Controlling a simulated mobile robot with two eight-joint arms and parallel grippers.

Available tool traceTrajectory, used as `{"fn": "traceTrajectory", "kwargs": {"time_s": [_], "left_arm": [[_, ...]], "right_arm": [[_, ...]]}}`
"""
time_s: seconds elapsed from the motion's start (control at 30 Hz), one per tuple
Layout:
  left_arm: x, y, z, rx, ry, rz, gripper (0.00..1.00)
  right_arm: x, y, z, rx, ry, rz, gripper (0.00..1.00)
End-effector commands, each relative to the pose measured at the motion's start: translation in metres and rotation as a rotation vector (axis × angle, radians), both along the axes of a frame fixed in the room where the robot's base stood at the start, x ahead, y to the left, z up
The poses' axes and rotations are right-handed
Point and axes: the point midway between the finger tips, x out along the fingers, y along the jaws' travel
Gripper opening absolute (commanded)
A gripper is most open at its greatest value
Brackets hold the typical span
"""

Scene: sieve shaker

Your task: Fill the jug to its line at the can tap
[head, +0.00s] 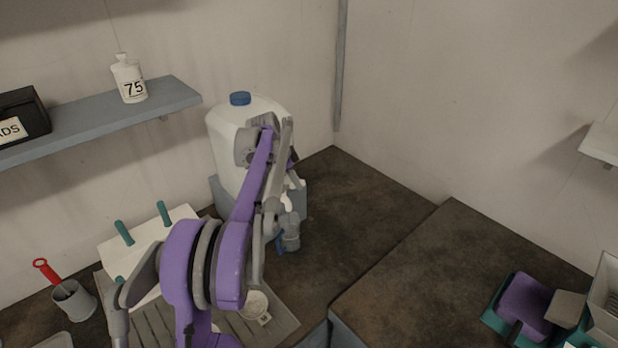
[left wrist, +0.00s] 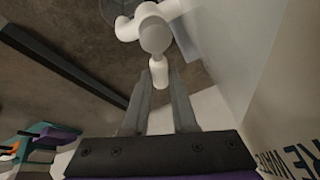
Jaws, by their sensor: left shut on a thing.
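The white can (head: 222,140) with a blue cap stands at the back against the wall. Its white tap (head: 295,183) sticks out low on its front, partly hidden by my left arm. The tap also shows close up in the left wrist view (left wrist: 155,35). My left gripper (left wrist: 161,98) is shut on the tap's white lever (left wrist: 159,72). A greyish clear jug (head: 291,232) with a blue part stands below the tap, partly behind my arm. Its line and any liquid in it are too small to make out. My right gripper is not in view.
A shelf (head: 170,93) at left holds a white bottle marked 75 (head: 129,80) and a black box (head: 22,114). A white board with teal handles (head: 164,214), a grey cup (head: 73,299) and a small white dish (head: 253,304) are at left. The counter (head: 370,215) right of the jug is clear.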

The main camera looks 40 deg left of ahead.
Motion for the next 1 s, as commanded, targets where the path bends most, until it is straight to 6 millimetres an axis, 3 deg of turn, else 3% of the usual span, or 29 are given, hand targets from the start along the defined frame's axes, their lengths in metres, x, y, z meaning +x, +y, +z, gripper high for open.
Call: {"fn": "traceTrajectory", "kwargs": {"time_s": [0.3, 0.33, 0.4, 0.77, 1.0], "left_arm": [[0.000, -0.001, 0.000, 0.000, 0.000, -0.012, 0.00], [0.000, -0.001, 0.000, 0.000, 0.000, -0.012, 0.29], [0.000, -0.001, 0.000, 0.000, 0.000, -0.012, 0.38], [-0.002, -0.001, 0.005, -0.001, 0.000, -0.011, 0.38], [-0.019, 0.002, 0.043, 0.000, 0.000, -0.010, 0.38]], "right_arm": [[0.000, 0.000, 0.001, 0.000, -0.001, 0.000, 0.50], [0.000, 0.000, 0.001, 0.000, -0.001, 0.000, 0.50], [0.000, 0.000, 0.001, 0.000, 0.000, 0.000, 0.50], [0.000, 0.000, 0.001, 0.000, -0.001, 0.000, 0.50], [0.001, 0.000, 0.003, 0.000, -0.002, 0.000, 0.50]]}}
